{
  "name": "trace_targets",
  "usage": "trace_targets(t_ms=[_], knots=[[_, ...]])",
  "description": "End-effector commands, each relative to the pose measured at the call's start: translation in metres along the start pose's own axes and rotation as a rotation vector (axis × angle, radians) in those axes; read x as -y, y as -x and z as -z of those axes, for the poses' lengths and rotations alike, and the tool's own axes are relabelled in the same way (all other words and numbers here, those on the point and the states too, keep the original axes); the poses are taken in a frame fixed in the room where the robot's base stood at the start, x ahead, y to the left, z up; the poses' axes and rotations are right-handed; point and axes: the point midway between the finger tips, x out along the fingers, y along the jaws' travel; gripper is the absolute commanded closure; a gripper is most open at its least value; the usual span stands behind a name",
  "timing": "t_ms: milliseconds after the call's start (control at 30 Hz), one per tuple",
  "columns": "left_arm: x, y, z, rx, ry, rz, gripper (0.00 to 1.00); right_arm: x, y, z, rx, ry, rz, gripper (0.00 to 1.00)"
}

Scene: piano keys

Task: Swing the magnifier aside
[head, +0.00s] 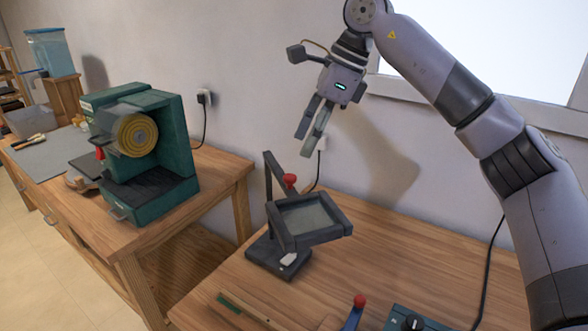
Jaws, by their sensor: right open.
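The magnifier (310,220) is a dark square frame with a clear greyish pane, on an upright arm with a red knob (290,181). Its dark base (268,262) stands on the wooden table, and the frame hangs over part of the base. A small pale object (289,259) lies on the base below the frame. My right gripper (310,134) is open and empty, pointing down above the magnifier and apart from it. My left gripper is out of view.
A green machine with a yellow disc (137,134) stands on the wooden bench (222,172) at left. A gap separates bench and table (385,250). A red-topped blue lever (355,312) and a dark box with a knob (414,322) sit at the front. The wall is close behind.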

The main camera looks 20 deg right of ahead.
Motion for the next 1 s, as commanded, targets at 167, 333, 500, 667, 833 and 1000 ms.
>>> trace_targets(t_ms=[167,333,500,667,833,1000], knots=[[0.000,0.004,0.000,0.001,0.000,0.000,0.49,0.000,-0.038,0.000,-0.002,0.001,-0.003,0.57],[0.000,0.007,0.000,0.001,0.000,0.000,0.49,0.000,-0.063,0.000,0.000,0.000,-0.002,0.57],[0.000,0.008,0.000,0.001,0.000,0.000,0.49,0.000,-0.075,0.000,0.001,0.000,0.000,0.57],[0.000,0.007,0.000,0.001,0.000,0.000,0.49,0.000,-0.078,0.000,0.001,0.000,0.000,0.57],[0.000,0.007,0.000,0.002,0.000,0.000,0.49,0.000,-0.077,0.000,0.001,0.000,0.000,0.59],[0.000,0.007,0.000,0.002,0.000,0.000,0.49,0.000,-0.077,0.000,0.001,0.000,0.000,0.71]])
